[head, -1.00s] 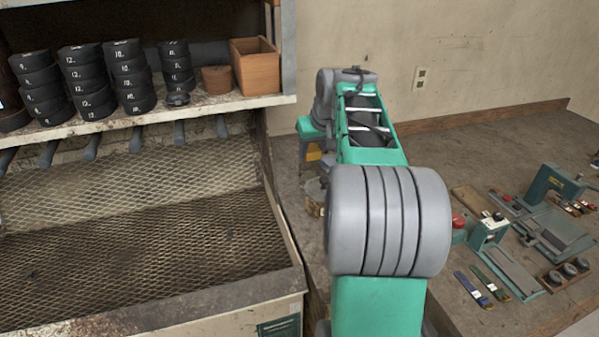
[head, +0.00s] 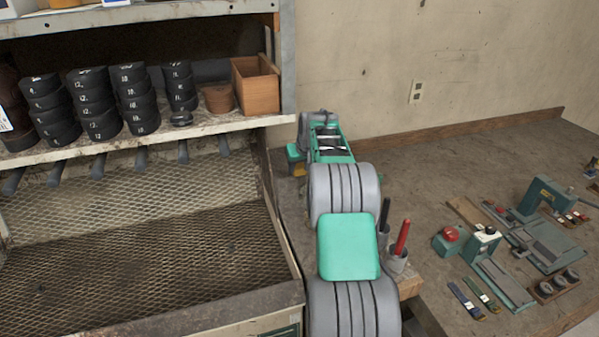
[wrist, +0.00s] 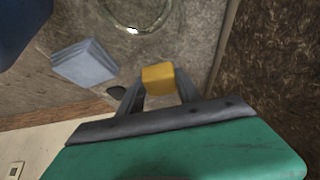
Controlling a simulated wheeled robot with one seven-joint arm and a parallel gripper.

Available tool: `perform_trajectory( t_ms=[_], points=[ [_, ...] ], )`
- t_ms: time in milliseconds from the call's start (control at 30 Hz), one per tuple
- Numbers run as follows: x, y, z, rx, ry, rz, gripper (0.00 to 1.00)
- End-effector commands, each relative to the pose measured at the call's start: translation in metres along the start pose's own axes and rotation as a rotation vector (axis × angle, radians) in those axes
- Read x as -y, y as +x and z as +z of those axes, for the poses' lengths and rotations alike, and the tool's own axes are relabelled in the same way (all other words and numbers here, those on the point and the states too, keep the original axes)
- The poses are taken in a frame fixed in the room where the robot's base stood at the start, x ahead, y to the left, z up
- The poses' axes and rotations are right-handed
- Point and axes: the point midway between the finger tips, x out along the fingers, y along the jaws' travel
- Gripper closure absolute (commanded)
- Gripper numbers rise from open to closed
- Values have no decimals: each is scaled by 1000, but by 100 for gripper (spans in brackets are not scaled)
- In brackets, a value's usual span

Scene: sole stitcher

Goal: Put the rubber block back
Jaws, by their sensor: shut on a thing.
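A yellow block (wrist: 158,77), which I take to be the rubber block, sits between the two fingertips of my gripper (wrist: 160,88) in the wrist view. My gripper is shut on it. In the head view a small patch of the yellow block (head: 299,169) shows beside the green hand, at the far end of my arm, near the bench's left edge. The rest of the hand and fingers is mostly hidden there by my arm. I cannot tell whether the block touches the surface below.
A grey-blue block (wrist: 85,62) and a round rim (wrist: 140,14) lie near the gripper. Black heel stacks (head: 102,105) and a wooden box (head: 255,86) stand on the shelf at left. Holders with red-handled (head: 402,238) and black-handled tools stand beside my arm. Machines occupy the bench's right.

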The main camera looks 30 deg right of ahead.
Motion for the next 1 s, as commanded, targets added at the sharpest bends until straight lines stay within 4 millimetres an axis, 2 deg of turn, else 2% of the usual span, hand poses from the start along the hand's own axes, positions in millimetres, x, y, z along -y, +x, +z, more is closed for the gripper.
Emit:
perform_trajectory(
  t_ms=[167,467,500,767,1000],
  points=[
    [0,22,14,4,-1,-1,97],
    [0,27,18,2,0,-1,97],
    [0,27,18,3,0,-1,58],
    [0,26,17,3,0,-1,37],
    [0,25,16,3,0,-1,37]
  ],
)
